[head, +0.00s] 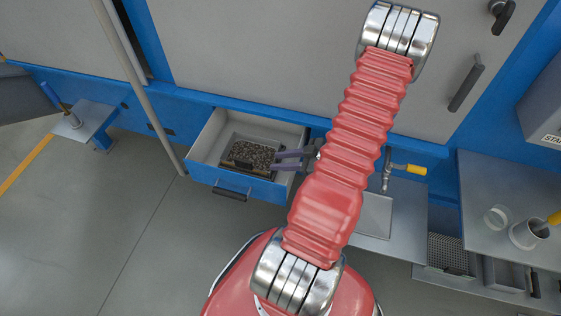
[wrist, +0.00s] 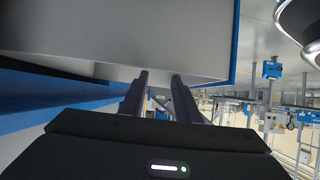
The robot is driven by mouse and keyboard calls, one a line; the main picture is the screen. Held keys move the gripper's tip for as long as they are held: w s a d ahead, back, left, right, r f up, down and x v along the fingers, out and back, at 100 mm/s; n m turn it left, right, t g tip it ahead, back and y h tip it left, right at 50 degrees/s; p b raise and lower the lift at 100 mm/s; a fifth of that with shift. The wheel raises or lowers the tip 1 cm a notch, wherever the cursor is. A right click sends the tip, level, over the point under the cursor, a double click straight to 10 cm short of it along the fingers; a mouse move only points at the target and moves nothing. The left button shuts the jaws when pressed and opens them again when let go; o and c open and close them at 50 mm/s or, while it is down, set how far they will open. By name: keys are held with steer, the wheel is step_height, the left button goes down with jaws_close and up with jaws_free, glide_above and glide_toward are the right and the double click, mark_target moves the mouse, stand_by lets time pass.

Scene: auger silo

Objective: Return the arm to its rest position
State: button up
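My red ribbed arm (head: 360,120) reaches from the bottom middle up to the upper right of the head view, with metal joints at both ends. My gripper (head: 275,161) shows to the left of the arm, its fingers pointing left at the right side of an open drawer (head: 207,140). I cannot tell whether the fingers touch the drawer. In the wrist view the two dark fingers of my gripper (wrist: 161,82) stand apart with nothing between them. A grey panel with a blue edge (wrist: 110,35), likely the drawer, fills the top of that view. The wrist is partly hidden behind the arm.
The drawer holds a tray of dark granules (head: 250,154). A yellow-handled valve (head: 410,169) and a grey bench (head: 500,215) with a cup (head: 525,234) lie to the right. A grey pole (head: 140,90) stands left of the drawer. The floor (head: 90,230) at lower left is clear.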

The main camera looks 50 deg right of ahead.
stand_by(0.5)
steer(key=w+d+r+h, duration=0.2)
steer(key=w+r, duration=0.3)
steer(key=w, duration=0.3)
steer(key=w+d+r+h, duration=0.15)
steer(key=w+r, duration=0.25)
steer(key=w, duration=0.4)
steer(key=w+a+r+m+g+h, duration=0.1)
steer(key=w+a+r+h, duration=0.15)
steer(key=r, duration=0.45)
steer(key=w+a+r+g+h, duration=0.1)
steer(key=w+a+r+h, duration=0.15)
steer(key=r, duration=0.45)
steer(key=s+a+r+m+g, duration=0.25)
steer(key=s+a+r, duration=0.35)
steer(key=a+r, duration=0.45)
steer(key=s+a+y, duration=0.2)
steer(key=s+a, duration=0.5)
steer(key=a, duration=0.3)
steer(key=s+a+g+y, duration=0.1)
steer(key=s+a+y, duration=0.1)
steer(key=s+a, duration=0.4)
steer(key=a, duration=0.3)
steer(key=shift+s+a, duration=0.35)
steer(key=shift+a, duration=0.05)
